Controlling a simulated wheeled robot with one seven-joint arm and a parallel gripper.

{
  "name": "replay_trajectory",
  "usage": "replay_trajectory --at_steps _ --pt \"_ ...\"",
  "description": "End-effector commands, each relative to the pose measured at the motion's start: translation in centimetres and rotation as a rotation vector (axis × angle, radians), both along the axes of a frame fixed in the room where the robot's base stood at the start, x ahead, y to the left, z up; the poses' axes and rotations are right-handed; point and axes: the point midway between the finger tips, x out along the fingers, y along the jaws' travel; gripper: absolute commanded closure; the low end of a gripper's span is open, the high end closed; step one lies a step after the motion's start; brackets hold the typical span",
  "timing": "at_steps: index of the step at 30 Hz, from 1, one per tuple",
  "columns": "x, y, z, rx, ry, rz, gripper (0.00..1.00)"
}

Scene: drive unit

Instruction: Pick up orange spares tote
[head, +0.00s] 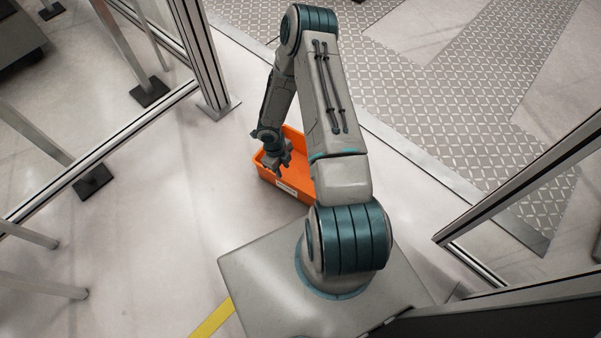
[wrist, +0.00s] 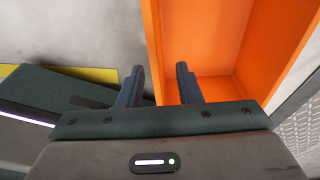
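The orange spares tote (head: 289,188) stands on the floor in front of my base, partly hidden behind my arm in the head view. It is an open-topped bin with a white label on its near side. My gripper (head: 274,166) is at the tote's left edge. In the wrist view the tote (wrist: 210,42) fills the upper right, and my gripper (wrist: 160,83) is open with its fingers apart. The tote's left wall (wrist: 153,45) lies in line with the gap between the fingers. Contact with the wall cannot be told.
Metal frame posts (head: 203,60) rise at the left and another frame (head: 520,185) stands at the right. A patterned metal floor plate (head: 450,90) lies behind the tote. A yellow floor line (head: 212,319) runs by my base. The floor left of the tote is clear.

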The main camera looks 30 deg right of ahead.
Motion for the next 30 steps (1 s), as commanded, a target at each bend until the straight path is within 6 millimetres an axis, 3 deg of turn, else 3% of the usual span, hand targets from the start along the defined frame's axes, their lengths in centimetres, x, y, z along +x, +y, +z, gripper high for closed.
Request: replay_trajectory --at_steps 1,6,13,22,30 --pt "-0.2 -0.1 -1.6 0.000 0.001 0.000 0.68" --pt "-0.5 -0.3 -4.0 -0.001 0.001 -0.002 0.68" --pt "-0.8 -0.4 -5.3 0.000 0.000 -0.002 0.68" --pt "-1.9 -0.5 -9.0 0.000 0.000 -0.003 0.68" --pt "-2.0 -0.6 -9.6 0.000 -0.003 -0.004 0.68"
